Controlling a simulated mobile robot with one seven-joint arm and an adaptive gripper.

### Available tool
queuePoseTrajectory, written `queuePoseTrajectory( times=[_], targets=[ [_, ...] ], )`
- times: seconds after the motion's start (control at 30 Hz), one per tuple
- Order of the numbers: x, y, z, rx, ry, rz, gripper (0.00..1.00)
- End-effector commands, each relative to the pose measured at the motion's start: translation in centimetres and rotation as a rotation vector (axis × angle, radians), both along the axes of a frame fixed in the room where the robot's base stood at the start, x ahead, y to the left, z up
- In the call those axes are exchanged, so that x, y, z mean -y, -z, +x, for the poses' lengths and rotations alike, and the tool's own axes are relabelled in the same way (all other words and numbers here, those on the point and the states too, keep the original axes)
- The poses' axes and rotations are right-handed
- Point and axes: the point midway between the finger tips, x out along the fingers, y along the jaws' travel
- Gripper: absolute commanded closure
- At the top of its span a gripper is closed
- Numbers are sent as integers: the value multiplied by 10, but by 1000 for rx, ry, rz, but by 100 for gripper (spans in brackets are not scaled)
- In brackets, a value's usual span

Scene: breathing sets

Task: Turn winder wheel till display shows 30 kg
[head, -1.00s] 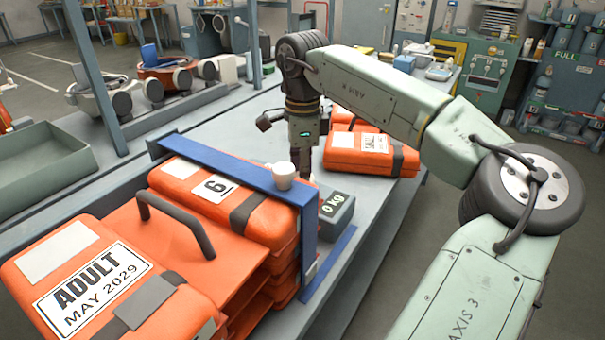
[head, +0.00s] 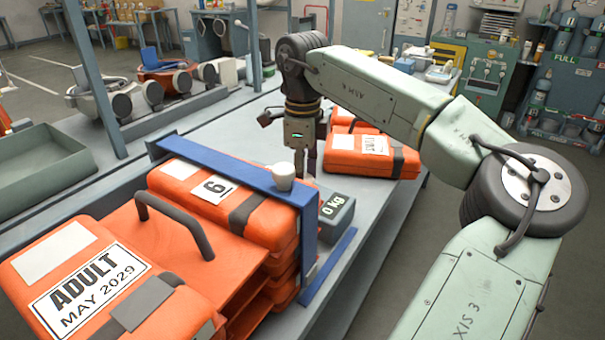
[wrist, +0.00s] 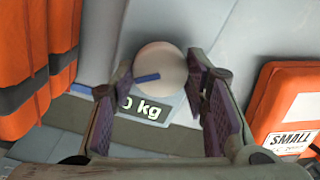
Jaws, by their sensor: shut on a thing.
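The grey display box (head: 336,207) stands behind the blue frame and reads 0 kg. The winder wheel (wrist: 160,68) is a pale round knob with a short blue mark pointing left, just beyond the display. My gripper (wrist: 155,82) has its two purple-padded fingers on either side of the wheel and is shut on it.
More orange packs (head: 370,157) lie close behind the box on the right.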

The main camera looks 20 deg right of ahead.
Motion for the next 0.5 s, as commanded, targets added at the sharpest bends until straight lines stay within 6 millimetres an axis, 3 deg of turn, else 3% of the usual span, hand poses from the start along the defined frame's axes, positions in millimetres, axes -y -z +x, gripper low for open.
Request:
queuePoseTrajectory(
  times=[0.1, 0.13, 0.4, 0.5],
  targets=[
    [1, 0, 0, -1, 1, -3, 86],
    [1, 0, 0, -1, 1, -3, 56],
    [1, 0, 0, -1, 0, -1, 38],
    [0, 0, 0, -1, -1, -1, 38]
  ],
)
